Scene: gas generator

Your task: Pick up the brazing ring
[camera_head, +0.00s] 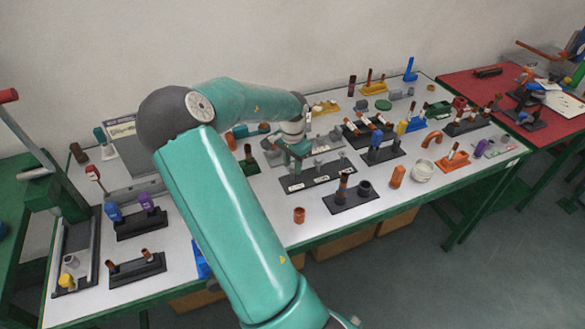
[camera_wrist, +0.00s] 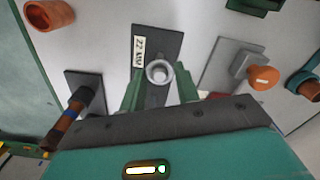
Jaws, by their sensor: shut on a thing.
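A small grey ring-shaped part (camera_wrist: 160,72), which looks like the brazing ring, is between the two green fingers of my gripper (camera_wrist: 158,88) in the wrist view. My gripper is shut on it. The ring is over a dark base plate with a white size label (camera_wrist: 138,52); I cannot tell whether it still touches its support. In the head view my gripper (camera_head: 295,158) is low over the labelled dark base (camera_head: 318,182) near the table's middle. The ring itself cannot be made out there.
Fixtures crowd the white table (camera_head: 270,218). Grey posts on dark bases stand right of my gripper. A dark base with an upright copper pipe (camera_head: 342,185) and a loose copper fitting (camera_head: 299,215) lie nearer the front edge. A white cup (camera_head: 422,172) stands farther right.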

